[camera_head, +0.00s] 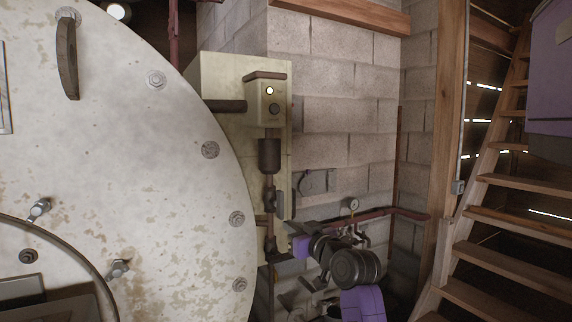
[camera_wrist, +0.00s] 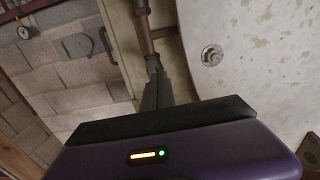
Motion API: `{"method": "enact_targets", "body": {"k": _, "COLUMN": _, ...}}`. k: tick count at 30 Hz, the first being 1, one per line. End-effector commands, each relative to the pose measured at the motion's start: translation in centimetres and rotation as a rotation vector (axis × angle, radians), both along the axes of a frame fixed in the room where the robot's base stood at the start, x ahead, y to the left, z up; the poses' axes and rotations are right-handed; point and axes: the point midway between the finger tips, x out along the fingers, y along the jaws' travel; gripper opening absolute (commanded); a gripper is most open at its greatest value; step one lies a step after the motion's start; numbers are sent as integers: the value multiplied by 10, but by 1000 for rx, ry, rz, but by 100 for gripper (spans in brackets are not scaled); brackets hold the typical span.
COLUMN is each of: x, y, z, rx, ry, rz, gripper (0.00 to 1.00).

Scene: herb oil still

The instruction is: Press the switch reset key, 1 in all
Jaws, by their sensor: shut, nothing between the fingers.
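The cream switch box (camera_head: 264,113) is on the cream wall panel beside the big boiler in the head view. On its face are a small bright white light (camera_head: 269,90) and, just below it, a dark round button (camera_head: 274,108), which looks like the reset key. My gripper (camera_wrist: 155,75) is shut and empty in the wrist view, its fingers in front of a rusty pipe. In the head view the purple housing of my gripper (camera_head: 301,247) is well below the box and to its right, apart from it. The wrist view shows neither box nor button.
The large pale boiler front (camera_head: 150,160), with bolts and clamps, fills the left. A rusty pipe with a dark cylinder (camera_head: 269,156) runs down under the box. A gauge (camera_head: 353,204) stands on a red pipe, right. Wooden stairs (camera_head: 490,259) are far right.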

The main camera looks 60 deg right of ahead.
Motion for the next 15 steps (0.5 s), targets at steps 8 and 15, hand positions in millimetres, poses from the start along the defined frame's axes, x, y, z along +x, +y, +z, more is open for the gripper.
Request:
{"method": "enact_targets", "body": {"k": 8, "x": 3, "y": 107, "z": -128, "rx": 77, "ry": 38, "rz": 51, "gripper": 0}}
{"method": "enact_targets", "body": {"k": 15, "x": -33, "y": 211, "z": -212, "rx": 112, "ry": 79, "rz": 110, "gripper": 0}}
